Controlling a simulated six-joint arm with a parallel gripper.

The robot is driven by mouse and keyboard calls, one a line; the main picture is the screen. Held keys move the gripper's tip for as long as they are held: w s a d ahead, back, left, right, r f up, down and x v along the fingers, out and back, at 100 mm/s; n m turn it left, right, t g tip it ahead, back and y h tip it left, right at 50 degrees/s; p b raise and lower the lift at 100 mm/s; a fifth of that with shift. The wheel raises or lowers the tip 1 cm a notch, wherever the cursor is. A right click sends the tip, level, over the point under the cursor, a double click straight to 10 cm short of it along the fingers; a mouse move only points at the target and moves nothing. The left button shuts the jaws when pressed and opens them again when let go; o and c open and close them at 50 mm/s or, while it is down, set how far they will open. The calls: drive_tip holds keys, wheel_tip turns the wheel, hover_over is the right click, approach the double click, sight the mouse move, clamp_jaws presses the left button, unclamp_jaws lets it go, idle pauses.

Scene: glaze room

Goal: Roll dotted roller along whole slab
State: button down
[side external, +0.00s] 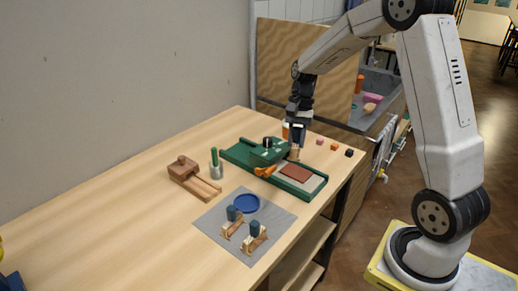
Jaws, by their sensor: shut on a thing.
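The slab (298,172) is a flat reddish-brown rectangle on a pale board in the right part of a green tray-like base (309,191). My gripper (296,143) points down just behind the slab's far left end. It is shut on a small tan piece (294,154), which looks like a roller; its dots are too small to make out. I cannot tell whether it touches the slab. Two more rollers with wooden frames and dark teal grips, one (232,218) and the other (254,238), stand on a grey mat (211,226).
A green block with a dark knob (267,150) and an orange item (265,171) sit close left of the slab. Small cubes (334,146) line the right edge.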

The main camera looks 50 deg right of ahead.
drive_tip(key=s+d+f+m+t, duration=0.1)
drive_tip(key=s+d+f+m, duration=0.1)
drive_tip(key=d+f+m, duration=0.2)
drive_tip(key=shift+d+f+m+t+y, duration=0.4)
drive_tip(key=shift+d+m, duration=0.1)
drive_tip(key=shift+d, duration=0.2)
drive_tip(key=shift+f, duration=0.2)
drive_tip(key=shift+f, duration=2.4)
drive_tip(key=shift+f, duration=0.45)
drive_tip(key=shift+w, duration=0.25)
drive_tip(key=shift+w, duration=0.5)
drive_tip(key=shift+w, duration=0.25)
